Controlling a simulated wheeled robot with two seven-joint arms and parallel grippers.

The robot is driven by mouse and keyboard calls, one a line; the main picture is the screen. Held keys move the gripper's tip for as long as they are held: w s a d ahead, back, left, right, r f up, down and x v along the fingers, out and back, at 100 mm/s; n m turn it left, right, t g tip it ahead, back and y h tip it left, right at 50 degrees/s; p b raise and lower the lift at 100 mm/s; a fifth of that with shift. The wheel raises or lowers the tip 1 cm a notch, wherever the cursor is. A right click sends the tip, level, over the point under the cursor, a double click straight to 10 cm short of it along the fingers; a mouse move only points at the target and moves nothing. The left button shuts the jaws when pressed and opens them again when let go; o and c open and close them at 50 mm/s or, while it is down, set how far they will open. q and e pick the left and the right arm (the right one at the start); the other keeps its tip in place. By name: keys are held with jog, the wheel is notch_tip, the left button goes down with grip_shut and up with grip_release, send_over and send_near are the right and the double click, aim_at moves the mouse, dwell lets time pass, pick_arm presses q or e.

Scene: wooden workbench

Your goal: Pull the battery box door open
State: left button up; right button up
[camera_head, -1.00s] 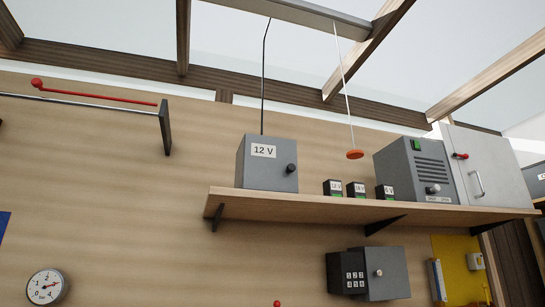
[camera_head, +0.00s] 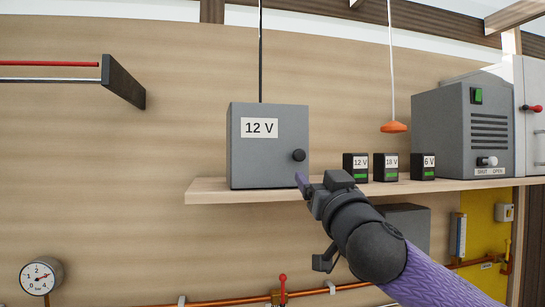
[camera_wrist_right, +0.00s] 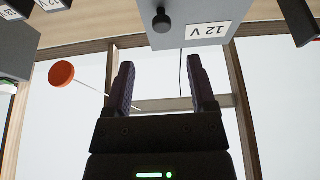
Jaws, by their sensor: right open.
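The battery box (camera_head: 262,165) is a grey cube labelled 12 V with a round black knob (camera_head: 299,155) on the right of its front door. It stands on the wooden shelf and its door is shut. My right gripper (camera_head: 306,186) is in front of the shelf edge, just below the knob in the head view. In the right wrist view the box (camera_wrist_right: 190,38) and knob (camera_wrist_right: 161,20) appear upside down beyond the fingers. There my right gripper (camera_wrist_right: 165,85) is open with nothing between its fingers. My left gripper is not in view.
Three small black batteries (camera_head: 385,167) stand on the shelf (camera_head: 230,190) right of the box. An orange pull disc (camera_head: 393,127) hangs on a cord above them. A larger grey cabinet (camera_head: 450,120) stands further right. A red-handled pipe valve (camera_head: 283,290) is below.

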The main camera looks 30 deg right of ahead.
aim_at(300, 155)
jog(key=w+r+p, duration=0.3)
jog(key=w, duration=0.1)
jog(key=shift+w+d+r, duration=0.1)
jog(key=shift+d, duration=0.25)
jog(key=p+x, duration=0.1)
jog(key=x, duration=0.1)
jog(key=p+x, duration=0.1)
jog(key=x, duration=0.1)
jog(key=shift+w+d+f, duration=0.1)
jog(key=shift+w+f, duration=0.15)
jog(key=shift+f, duration=0.1)
grip_shut()
dwell(0.6)
